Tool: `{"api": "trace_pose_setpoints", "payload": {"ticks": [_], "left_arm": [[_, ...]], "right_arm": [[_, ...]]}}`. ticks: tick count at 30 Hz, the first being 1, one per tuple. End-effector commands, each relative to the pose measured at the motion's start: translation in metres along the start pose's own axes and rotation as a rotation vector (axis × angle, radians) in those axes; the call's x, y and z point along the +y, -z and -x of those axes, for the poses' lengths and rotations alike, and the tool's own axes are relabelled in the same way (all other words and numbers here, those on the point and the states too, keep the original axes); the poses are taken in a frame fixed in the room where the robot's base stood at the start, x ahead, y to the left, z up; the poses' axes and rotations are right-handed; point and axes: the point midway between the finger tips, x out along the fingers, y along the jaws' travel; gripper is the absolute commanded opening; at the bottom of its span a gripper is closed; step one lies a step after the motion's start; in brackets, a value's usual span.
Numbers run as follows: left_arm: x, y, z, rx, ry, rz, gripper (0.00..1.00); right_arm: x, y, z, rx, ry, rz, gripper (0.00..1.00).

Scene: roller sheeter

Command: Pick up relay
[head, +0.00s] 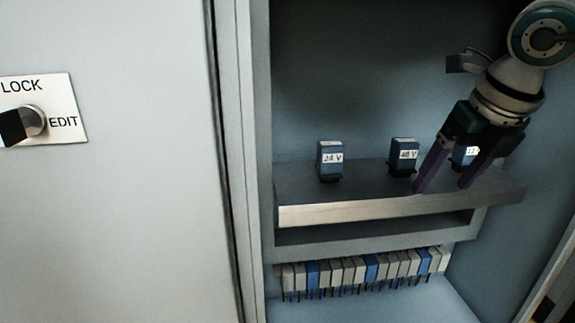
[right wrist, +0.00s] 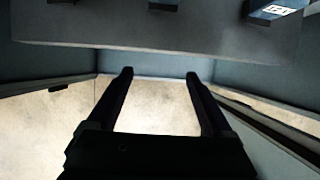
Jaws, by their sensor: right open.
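Three blue relays stand in a row on the grey shelf (head: 340,215) inside the cabinet. The left relay (head: 330,160) is labelled 24 V and the middle relay (head: 403,157) 48 V. The right relay (head: 466,155) has a label that seems to start with 12 and is partly hidden behind my right gripper. My right gripper (head: 440,188) is open and empty, its purple fingers in front of the shelf near the middle and right relays. In the right wrist view, the open fingers (right wrist: 160,72) have nothing between them, and a labelled relay (right wrist: 275,10) shows at the top right. My left gripper is out of view.
A row of grey and blue terminal blocks (head: 365,268) sits below the shelf. The cabinet's left door panel (head: 120,220) carries a LOCK/EDIT knob (head: 30,122). The cabinet's side wall stands close on the right. The space above the left relay is clear.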

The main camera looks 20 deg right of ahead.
Motion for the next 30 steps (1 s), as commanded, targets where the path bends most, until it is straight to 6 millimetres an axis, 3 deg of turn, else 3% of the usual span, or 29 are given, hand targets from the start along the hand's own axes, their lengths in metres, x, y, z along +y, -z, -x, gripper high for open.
{"api": "trace_pose_setpoints", "payload": {"ticks": [12,30], "left_arm": [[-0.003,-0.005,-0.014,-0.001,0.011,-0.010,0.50],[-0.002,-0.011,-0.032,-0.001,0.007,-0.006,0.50]], "right_arm": [[0.001,-0.052,-0.022,0.000,0.000,-0.004,0.85],[0.000,-0.089,-0.040,-0.002,-0.001,-0.006,0.85]]}}
